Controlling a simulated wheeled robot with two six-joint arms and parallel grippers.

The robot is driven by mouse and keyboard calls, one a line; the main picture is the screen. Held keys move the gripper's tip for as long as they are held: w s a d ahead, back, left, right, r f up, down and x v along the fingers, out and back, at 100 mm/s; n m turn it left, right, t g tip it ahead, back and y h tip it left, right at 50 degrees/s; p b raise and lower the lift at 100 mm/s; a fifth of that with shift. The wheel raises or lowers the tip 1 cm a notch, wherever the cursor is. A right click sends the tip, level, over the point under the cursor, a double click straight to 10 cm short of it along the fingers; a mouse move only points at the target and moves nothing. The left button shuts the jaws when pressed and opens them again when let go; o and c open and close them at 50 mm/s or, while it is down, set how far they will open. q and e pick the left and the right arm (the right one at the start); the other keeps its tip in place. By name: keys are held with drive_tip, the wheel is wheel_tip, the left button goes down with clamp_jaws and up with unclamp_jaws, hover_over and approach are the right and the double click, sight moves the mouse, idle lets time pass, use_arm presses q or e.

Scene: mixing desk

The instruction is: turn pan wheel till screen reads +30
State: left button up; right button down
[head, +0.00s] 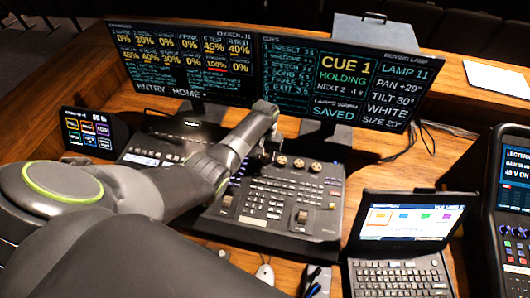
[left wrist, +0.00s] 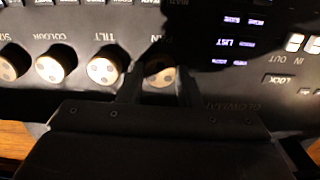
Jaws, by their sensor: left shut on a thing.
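The pan wheel (left wrist: 159,72) is the end knob of a row on the lighting console (head: 275,200). It shows between the fingers of my left gripper (left wrist: 158,88) in the left wrist view. The gripper is shut on it, one finger on each side. In the head view my left gripper (head: 263,152) reaches the console's upper middle, and my arm hides most of the pan wheel. The right screen (head: 340,80) reads PAN +29°, with TILT 30° below it. My right gripper is not in view.
Beside the pan wheel are the tilt knob (left wrist: 103,70), the colour knob (left wrist: 50,68) and the size knob (left wrist: 8,66). A small laptop (head: 405,240) stands right of the console, with another control unit (head: 512,215) beyond it. A left screen (head: 185,62) stands behind the console.

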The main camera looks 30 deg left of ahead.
sight(265, 157)
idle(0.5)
use_arm(q)
drive_tip(key=o, duration=1)
drive_tip(key=shift+r, duration=0.15)
wheel_tip(265, 157, up, 17)
drive_tip(key=shift+r+b, duration=0.1)
drive_tip(key=shift+b, duration=0.45)
